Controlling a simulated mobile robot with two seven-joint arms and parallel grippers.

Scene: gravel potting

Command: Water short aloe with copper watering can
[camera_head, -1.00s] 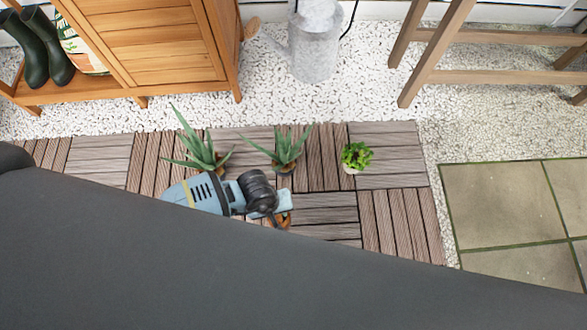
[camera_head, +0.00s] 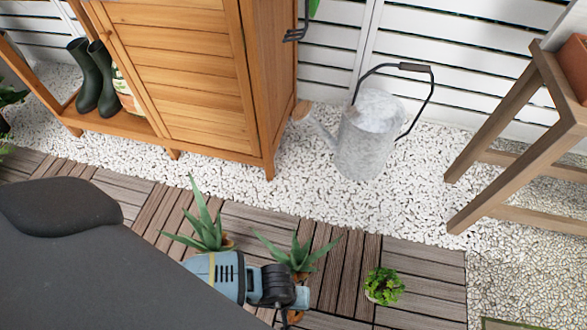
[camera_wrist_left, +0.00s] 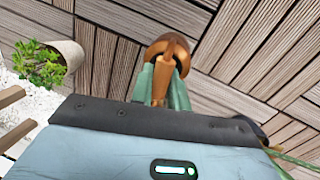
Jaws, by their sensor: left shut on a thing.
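The short aloe (camera_head: 297,257) is the smaller, right-hand one of two spiky aloes on the wooden deck tiles. The taller aloe (camera_head: 205,229) stands to its left. My left gripper (camera_head: 302,297) is just in front of the short aloe in the head view and partly covers its pot. In the left wrist view its fingers (camera_wrist_left: 162,92) are shut on the copper watering can (camera_wrist_left: 168,43). Only part of the can shows there; in the head view just a bit of copper shows under the gripper. My right gripper is not in view.
A small leafy plant in a pale pot (camera_head: 383,287) stands right of the short aloe. A grey metal watering can (camera_head: 367,137) stands on white gravel behind. A wooden cabinet (camera_head: 185,75) is at the back left, a wooden stand (camera_head: 520,145) at right.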

